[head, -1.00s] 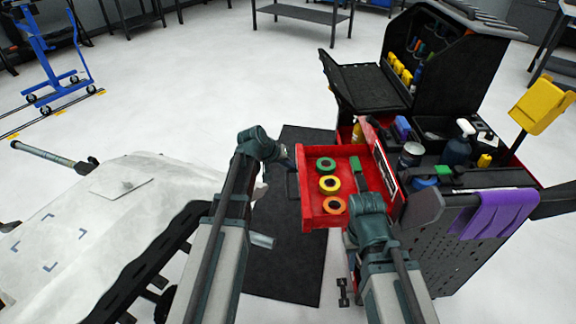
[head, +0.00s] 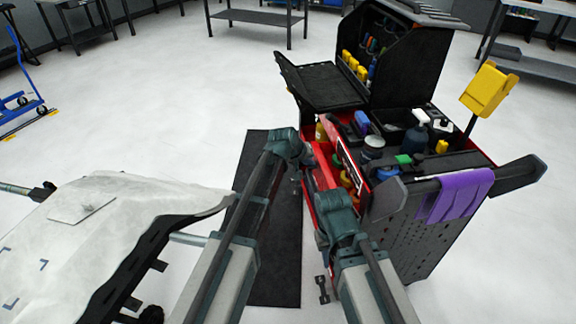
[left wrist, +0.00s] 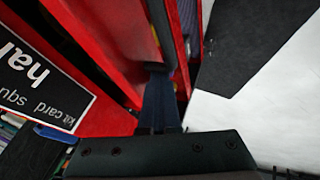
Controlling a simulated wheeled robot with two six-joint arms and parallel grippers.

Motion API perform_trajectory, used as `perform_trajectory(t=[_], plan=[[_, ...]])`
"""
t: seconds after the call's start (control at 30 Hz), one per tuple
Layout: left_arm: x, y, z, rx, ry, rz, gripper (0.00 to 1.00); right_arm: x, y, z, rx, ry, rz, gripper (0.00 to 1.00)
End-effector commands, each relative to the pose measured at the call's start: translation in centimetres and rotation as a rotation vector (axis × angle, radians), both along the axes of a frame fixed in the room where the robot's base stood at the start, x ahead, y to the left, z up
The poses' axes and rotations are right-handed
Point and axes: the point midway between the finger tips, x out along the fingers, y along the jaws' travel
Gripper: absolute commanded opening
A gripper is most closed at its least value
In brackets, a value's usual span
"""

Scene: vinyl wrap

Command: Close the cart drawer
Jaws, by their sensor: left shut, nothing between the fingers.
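The red cart drawer (head: 309,185) sticks out a little from the left side of the tool cart in the head view. Tape rolls (head: 346,181) inside it are partly covered by the cart edge and my arm. My left gripper (head: 307,161) is at the drawer's far end, its fingers hard to make out there. In the left wrist view its dark fingers (left wrist: 158,85) are together and empty, pointing in among red panels; contact cannot be told. My right wrist is in front of the drawer's near end, and it hides the right fingers.
The tool cart (head: 405,230) holds bottles and cans on top, with a purple cloth (head: 455,195) over its handle. A dark mat (head: 275,265) lies on the floor left of it. A white-covered panel (head: 80,240) stands at the left.

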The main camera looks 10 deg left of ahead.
Motion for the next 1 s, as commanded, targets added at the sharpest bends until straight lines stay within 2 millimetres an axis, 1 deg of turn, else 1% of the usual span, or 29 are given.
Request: perform_trajectory(t=[0.03,0.13,0.3,0.4,0.6,1.0], plan=[[0.6,-1.3,0.0,0.000,-0.001,-0.004,0.00,0.0,0.0,0.0,0.000,0.000,0.000,0.27],[1.2,-3.1,0.0,0.000,-0.002,-0.003,0.00,0.0,0.0,0.0,0.000,0.000,0.000,0.27],[1.8,-5.4,0.0,0.000,-0.001,-0.001,0.00,0.0,0.0,0.0,0.000,0.000,0.000,0.27],[2.1,-6.2,0.0,0.001,0.000,-0.001,0.00,0.0,0.0,0.0,0.000,0.000,0.000,0.27],[2.3,-7.0,0.0,-0.001,0.000,0.000,0.00,0.0,0.0,0.0,0.000,0.000,0.000,0.27],[2.4,-7.4,0.1,-0.006,-0.003,-0.003,0.00,0.0,0.0,0.0,0.000,0.000,0.000,0.27]])
